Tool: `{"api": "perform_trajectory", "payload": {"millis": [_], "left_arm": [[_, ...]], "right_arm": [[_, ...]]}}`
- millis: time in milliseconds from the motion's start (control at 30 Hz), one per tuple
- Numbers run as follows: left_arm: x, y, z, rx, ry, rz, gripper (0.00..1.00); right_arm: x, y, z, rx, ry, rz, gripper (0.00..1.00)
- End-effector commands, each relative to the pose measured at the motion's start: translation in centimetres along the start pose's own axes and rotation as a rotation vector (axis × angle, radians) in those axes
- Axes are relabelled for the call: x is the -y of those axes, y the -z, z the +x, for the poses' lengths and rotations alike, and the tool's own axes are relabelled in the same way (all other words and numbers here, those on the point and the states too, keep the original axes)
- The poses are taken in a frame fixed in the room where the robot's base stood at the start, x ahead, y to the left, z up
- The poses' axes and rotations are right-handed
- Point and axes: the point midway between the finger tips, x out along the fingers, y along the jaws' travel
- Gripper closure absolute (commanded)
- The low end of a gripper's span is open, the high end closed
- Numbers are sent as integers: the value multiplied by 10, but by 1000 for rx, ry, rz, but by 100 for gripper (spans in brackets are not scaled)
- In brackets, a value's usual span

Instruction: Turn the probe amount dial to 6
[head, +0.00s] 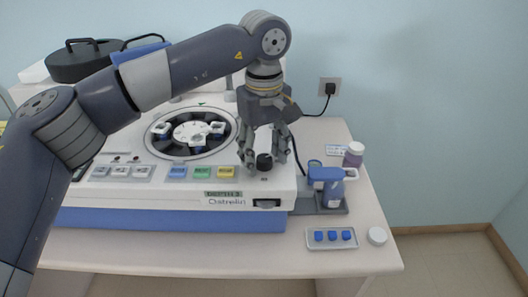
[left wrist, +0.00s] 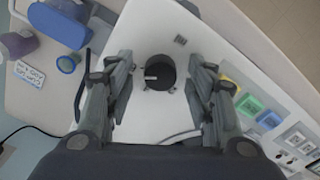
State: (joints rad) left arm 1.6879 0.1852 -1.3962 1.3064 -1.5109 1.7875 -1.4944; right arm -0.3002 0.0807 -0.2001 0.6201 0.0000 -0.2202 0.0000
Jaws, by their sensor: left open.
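The dial is a black round knob (head: 264,162) on the front right of the white staining machine (head: 150,185). In the left wrist view the knob (left wrist: 159,72) shows a light pointer mark on its left part. My left gripper (head: 264,158) is above the knob with its fingers apart, one on each side of it. In the left wrist view the open fingers (left wrist: 160,85) stand apart from the knob. The numbers around the dial cannot be read. My right gripper is not in view.
Blue, green and yellow buttons (head: 201,172) lie left of the knob, and a carousel (head: 190,132) stands behind them. To the right are a blue device (head: 328,180), a purple-labelled jar (head: 353,154), a tray with blue pieces (head: 332,237) and a white lid (head: 377,236).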

Motion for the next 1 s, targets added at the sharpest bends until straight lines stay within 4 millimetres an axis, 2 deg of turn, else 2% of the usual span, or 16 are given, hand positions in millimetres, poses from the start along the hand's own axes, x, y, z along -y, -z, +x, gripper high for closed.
{"api": "perform_trajectory", "payload": {"millis": [167,267,500,700,1000], "left_arm": [[0,0,-9,-1,0,0,50],[-1,0,-25,-1,-2,1,50],[-1,0,-77,-2,-2,-1,50],[-1,0,-109,-1,-2,-1,50],[0,1,-120,0,0,0,50]], "right_arm": [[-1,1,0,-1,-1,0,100],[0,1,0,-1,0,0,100],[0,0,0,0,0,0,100],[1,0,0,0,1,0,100],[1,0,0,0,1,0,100]]}}
